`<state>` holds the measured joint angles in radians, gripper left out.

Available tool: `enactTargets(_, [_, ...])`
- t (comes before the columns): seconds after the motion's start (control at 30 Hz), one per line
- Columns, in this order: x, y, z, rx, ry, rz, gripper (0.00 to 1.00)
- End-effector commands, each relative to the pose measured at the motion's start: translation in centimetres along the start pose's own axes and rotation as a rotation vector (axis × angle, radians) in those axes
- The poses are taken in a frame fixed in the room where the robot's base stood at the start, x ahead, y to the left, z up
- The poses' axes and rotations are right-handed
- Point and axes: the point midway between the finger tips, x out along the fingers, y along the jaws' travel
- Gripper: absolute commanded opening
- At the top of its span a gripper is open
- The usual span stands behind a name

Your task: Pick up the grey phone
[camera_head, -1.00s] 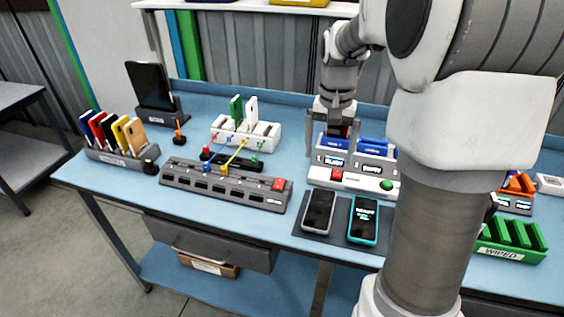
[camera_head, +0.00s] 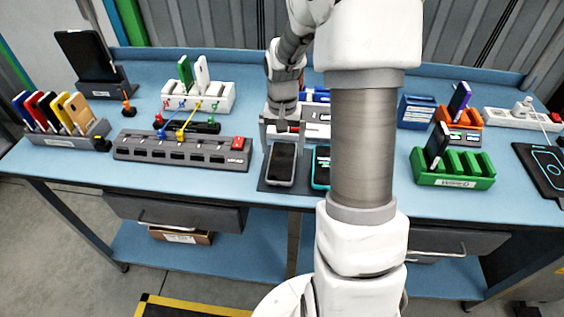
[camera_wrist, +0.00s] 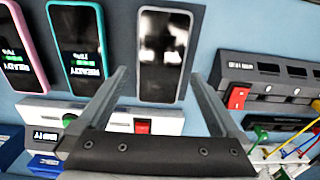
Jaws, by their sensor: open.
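The grey phone (camera_head: 282,165), dark-screened with a light grey case, lies flat on a dark mat (camera_head: 267,186) near the front of the blue table. In the wrist view the grey phone (camera_wrist: 163,55) shows at the top middle with a glossy, reflecting screen. My gripper (camera_head: 281,138) is open and empty, pointing down at the far end of the phone. In the wrist view the fingers of my gripper (camera_wrist: 158,78) stand on either side of the phone's near end, apart from it. The height between them is hard to judge.
A teal-cased phone (camera_wrist: 77,45) lies beside it, with a pink-cased phone (camera_wrist: 20,50) beyond. A grey block with a red switch (camera_head: 180,150) is close on the other side. A white button panel (camera_wrist: 110,118) is behind. A green rack (camera_head: 453,180) stands right.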

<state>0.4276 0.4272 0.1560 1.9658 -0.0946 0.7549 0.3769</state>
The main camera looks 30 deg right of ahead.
Motion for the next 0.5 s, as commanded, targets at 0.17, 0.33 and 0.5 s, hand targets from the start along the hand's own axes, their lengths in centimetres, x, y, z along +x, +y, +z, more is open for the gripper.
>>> enactTargets(0.17, [2.9, -0.1, 0.2, 0.001, -0.004, 0.000, 1.00])
enactTargets(0.33, [3.8, -0.1, 0.1, 0.001, -0.001, -0.001, 1.00])
enactTargets(0.5, [3.8, -0.1, 0.1, 0.001, 0.000, -0.001, 1.00])
